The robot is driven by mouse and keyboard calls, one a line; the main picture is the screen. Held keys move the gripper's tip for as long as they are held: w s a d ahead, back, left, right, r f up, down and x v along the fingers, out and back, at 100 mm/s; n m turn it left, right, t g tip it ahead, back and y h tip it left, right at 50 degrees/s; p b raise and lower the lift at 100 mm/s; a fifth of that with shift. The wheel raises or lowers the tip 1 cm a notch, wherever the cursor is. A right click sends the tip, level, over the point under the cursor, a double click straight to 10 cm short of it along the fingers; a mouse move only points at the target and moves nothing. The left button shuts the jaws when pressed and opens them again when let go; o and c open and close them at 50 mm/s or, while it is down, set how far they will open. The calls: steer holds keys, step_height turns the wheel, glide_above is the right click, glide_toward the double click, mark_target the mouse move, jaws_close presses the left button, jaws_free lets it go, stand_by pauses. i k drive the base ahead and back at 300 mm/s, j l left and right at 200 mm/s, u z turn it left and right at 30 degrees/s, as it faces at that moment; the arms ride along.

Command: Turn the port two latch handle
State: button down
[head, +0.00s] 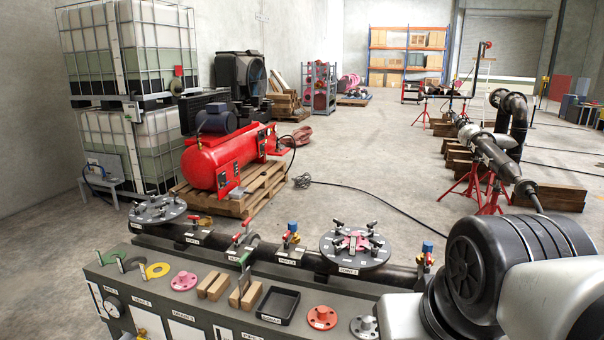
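Two round grey flange plates sit on the dark pipe along the bench. The right plate (338,256) has several dark latch handles around a pink centre piece (355,243); a label below it may end in 2, but is too small to read surely. The left plate (140,214) also has several dark handles with light knobs. I cannot tell for certain which handle is port two's. My arm fills the lower right corner, close to the camera and right of the right plate. My gripper is out of view.
Small valves with red and blue handles (291,228) stand along the pipe between the plates. The grey bench (205,312) holds a black tray (277,304), wooden blocks, pink and red flanges and a yellow ring. A red compressor (215,162) stands behind on a pallet. Floor beyond is mostly open.

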mark_target(428, 262)
steer(key=z, duration=0.7)
steer(key=i+l, duration=0.1)
steer(key=i, duration=0.4)
steer(key=i+u, duration=0.1)
steer(key=i, duration=0.4)
